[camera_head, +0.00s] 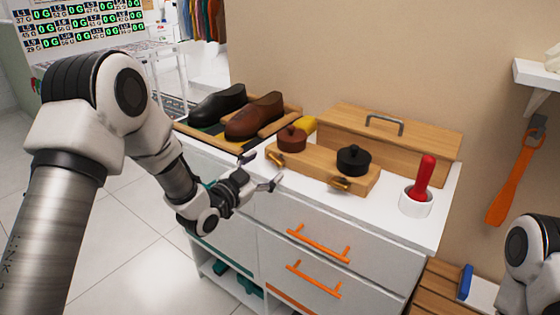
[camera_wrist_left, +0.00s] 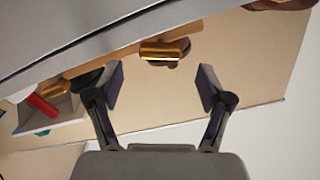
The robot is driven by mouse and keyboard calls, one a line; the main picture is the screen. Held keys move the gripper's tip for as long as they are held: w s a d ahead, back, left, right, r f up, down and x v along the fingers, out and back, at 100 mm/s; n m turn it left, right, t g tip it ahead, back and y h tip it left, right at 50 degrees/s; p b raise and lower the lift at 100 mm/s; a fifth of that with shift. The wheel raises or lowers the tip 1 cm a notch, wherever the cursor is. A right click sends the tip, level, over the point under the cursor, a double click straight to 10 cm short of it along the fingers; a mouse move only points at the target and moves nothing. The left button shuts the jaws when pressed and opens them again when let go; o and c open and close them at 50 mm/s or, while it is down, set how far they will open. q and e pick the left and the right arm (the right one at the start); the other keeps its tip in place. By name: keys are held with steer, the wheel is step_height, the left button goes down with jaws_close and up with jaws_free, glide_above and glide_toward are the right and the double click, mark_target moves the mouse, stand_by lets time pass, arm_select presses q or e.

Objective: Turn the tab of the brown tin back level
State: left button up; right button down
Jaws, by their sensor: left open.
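The brown tin (camera_head: 291,139) with a round knob sits at the left end of a wooden stand (camera_head: 310,172) on the white dresser. Its gold tab (camera_head: 276,158) is on the front of the stand and looks tilted. The tab shows in the left wrist view (camera_wrist_left: 165,50), beyond the gap between the fingers, with part of the brown tin (camera_wrist_left: 177,61) behind it. My left gripper (camera_head: 264,170) is open and empty, just in front of the tab and apart from it. My right gripper is out of view.
A black tin (camera_head: 354,160) with its own gold tab (camera_head: 340,184) is on the same stand, to the right. A red-handled tool (camera_head: 424,178) stands in a white cup (camera_head: 416,205). Shoes (camera_head: 254,116) are at left; a wooden box (camera_head: 420,147) is behind.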

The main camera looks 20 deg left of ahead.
mark_target(273, 161)
arm_select(q)
steer(key=x, duration=0.3)
steer(key=shift+w+f, duration=0.2)
steer(key=shift+w, duration=0.25)
steer(key=shift+w+d+r, duration=0.1)
steer(key=shift+w+d, duration=0.15)
steer(key=shift+w, duration=0.2)
steer(key=c, duration=1.2)
steer(key=shift+o, duration=0.2)
steer(key=n, duration=0.2)
steer(key=shift+n+p, duration=0.3)
steer(key=shift+p, duration=0.1)
steer(key=shift+n, duration=1.1)
steer(key=o, duration=1.2)
steer(key=shift+c, duration=0.2)
